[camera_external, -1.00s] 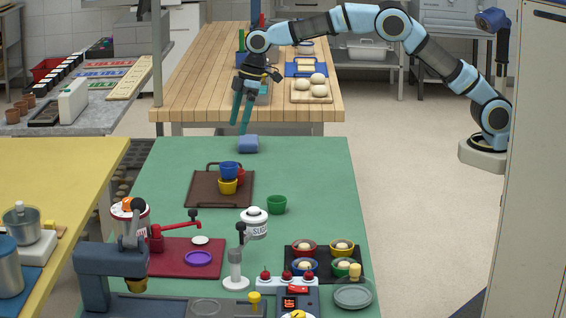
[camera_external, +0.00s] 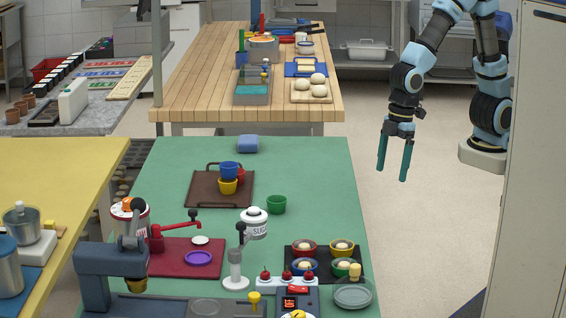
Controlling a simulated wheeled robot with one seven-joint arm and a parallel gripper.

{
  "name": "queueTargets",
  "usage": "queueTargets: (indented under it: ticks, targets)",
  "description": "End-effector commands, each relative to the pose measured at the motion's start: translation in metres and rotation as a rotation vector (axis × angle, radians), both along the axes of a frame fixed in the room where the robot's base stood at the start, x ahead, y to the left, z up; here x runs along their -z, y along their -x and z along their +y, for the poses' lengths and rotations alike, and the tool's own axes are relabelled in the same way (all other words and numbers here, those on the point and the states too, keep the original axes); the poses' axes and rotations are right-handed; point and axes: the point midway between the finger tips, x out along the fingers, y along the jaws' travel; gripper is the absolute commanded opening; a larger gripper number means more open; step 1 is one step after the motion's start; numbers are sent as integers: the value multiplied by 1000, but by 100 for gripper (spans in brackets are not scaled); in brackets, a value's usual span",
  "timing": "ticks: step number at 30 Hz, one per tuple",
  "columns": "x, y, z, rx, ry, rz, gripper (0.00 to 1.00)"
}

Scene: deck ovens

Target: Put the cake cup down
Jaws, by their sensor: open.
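My gripper (camera_external: 393,174) is open and empty. It hangs with its fingers pointing down over the floor, to the right of the green table (camera_external: 310,165). A green cup (camera_external: 277,204) stands alone on the green table. A blue cup (camera_external: 229,168) sits on top of a yellow cup (camera_external: 228,186) on a brown tray (camera_external: 205,191), with a red cup partly hidden behind them. Several cups with pale filling, among them a red one (camera_external: 304,248), stand on a black tray (camera_external: 324,264) at the front right. I cannot tell which cup is the cake cup.
A wooden table (camera_external: 200,85) with dough balls (camera_external: 318,84) is behind. Open floor surrounds my gripper.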

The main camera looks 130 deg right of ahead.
Motion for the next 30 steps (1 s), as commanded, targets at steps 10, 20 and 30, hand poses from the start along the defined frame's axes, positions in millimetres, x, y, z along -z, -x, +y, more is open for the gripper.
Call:
queueTargets:
  ticks: [10, 20, 30]
  targets:
    - [21, 80, 53, -72, 3, 21, 93]
    - [21, 80, 53, -71, 3, 23, 93]
    - [-23, 80, 53, -71, 3, 23, 93]
